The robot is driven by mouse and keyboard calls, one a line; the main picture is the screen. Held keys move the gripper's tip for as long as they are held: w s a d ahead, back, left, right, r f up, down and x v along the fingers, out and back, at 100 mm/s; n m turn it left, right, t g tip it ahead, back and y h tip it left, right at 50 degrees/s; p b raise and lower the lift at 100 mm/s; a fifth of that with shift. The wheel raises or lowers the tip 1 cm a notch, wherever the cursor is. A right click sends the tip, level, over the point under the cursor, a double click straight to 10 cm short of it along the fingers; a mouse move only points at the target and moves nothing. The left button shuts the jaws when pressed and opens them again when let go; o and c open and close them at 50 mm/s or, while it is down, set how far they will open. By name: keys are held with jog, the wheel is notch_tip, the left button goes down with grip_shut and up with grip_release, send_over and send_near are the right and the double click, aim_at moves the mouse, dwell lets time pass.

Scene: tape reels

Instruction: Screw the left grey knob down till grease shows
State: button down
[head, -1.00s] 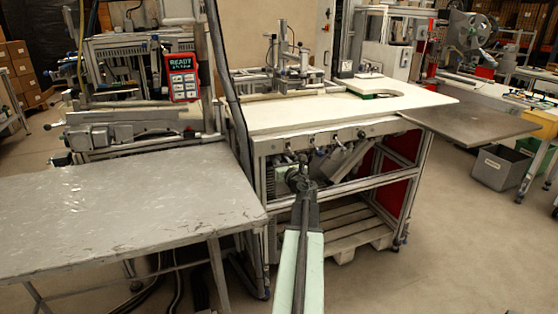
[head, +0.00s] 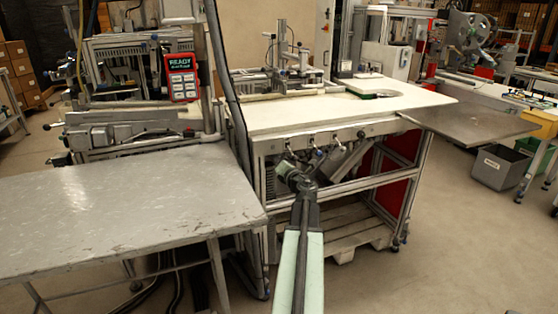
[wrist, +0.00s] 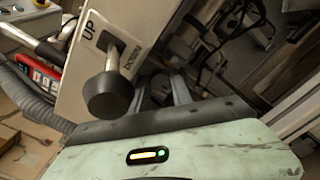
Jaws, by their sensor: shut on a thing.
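My gripper (head: 289,170) is under the front edge of the white-topped bench, at its left end. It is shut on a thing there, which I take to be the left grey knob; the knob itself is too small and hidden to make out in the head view. In the wrist view, my pale green housing with a dark edge fills the bottom and hides what the jaws hold. No grease can be made out.
A black-knobbed lever (wrist: 108,95) on a panel marked UP and DOWN stands close before my wrist. Several small fittings line the bench's front edge (head: 318,139).

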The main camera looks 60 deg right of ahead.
dwell(0.4)
jog(key=c, duration=1.1)
grip_release()
